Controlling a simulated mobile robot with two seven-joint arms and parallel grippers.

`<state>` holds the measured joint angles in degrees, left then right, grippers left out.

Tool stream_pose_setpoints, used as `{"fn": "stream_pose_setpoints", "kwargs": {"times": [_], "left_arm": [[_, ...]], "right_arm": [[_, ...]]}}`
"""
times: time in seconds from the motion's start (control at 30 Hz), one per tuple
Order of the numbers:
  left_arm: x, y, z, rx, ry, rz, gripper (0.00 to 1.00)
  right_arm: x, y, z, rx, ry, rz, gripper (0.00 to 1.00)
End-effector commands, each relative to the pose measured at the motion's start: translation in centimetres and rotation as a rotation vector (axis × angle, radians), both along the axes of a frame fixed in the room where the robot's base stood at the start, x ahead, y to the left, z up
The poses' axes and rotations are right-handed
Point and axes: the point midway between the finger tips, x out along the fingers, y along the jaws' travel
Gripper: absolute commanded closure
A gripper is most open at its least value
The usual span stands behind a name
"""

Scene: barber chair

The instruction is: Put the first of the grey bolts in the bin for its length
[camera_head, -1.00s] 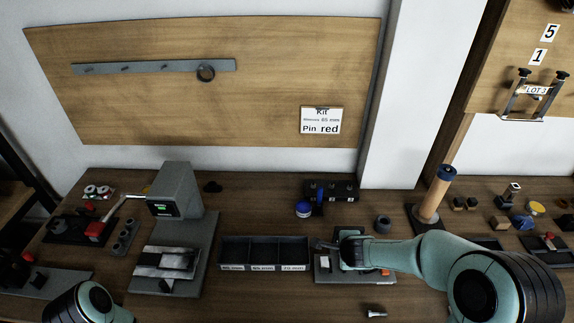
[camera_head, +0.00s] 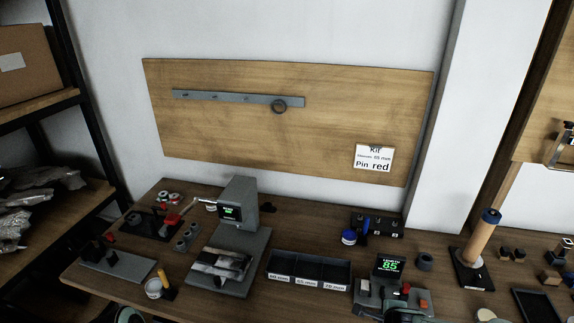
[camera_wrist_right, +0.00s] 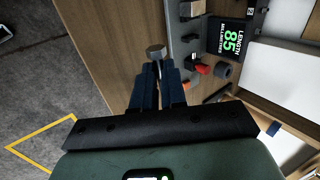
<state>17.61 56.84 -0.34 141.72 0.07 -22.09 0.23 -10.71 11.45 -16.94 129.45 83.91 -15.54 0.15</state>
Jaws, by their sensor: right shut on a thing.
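My right gripper (camera_wrist_right: 156,78) is shut on a grey bolt (camera_wrist_right: 156,50) in the right wrist view. The bolt's round head sticks out past the fingertips; its shank is hidden between the fingers. The length gauge (camera_head: 389,268) reads 85 in green; it also shows in the wrist view (camera_wrist_right: 228,42), right of the gripper. The bolt is apart from it. The black three-part bin tray (camera_head: 310,268) stands left of the gauge in the head view, with small millimetre labels along its front. I see no bolts in it.
A blue-lidded jar (camera_head: 349,238) and a black block (camera_head: 378,222) stand behind the gauge. The wrist view shows floor beyond the table edge.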

Motion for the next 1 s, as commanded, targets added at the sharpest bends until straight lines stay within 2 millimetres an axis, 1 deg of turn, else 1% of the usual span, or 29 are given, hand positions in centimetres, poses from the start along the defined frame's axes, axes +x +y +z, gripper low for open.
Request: {"fn": "stream_pose_setpoints", "kwargs": {"times": [0.1,0.23,0.43,0.57,0.77,0.87,1.0], "left_arm": [[0.1,0.0,0.0,0.000,-0.001,0.000,0.57],[0.1,0.0,0.0,0.001,-0.002,0.000,0.57],[0.1,0.0,0.0,0.000,-0.001,-0.001,0.57],[0.0,0.0,0.0,0.000,0.000,0.000,0.57],[0.0,0.0,0.0,0.000,0.000,0.000,0.57],[0.0,0.0,0.0,0.000,0.000,0.000,0.57],[0.0,0.0,0.0,0.000,0.000,0.000,0.57]], "right_arm": [[-0.2,0.6,-0.6,0.000,0.002,0.158,1.00],[-0.2,1.4,-1.0,-0.001,0.000,0.311,1.00],[-0.3,2.0,-1.4,-0.002,0.002,0.412,1.00],[-0.4,2.4,-1.9,-0.001,0.004,0.545,1.00],[-0.6,3.7,-2.9,-0.001,0.004,0.830,1.00],[-0.7,4.5,-3.5,-0.003,0.004,1.008,1.00],[-0.8,5.9,-4.6,-0.003,0.005,1.309,1.00]]}}
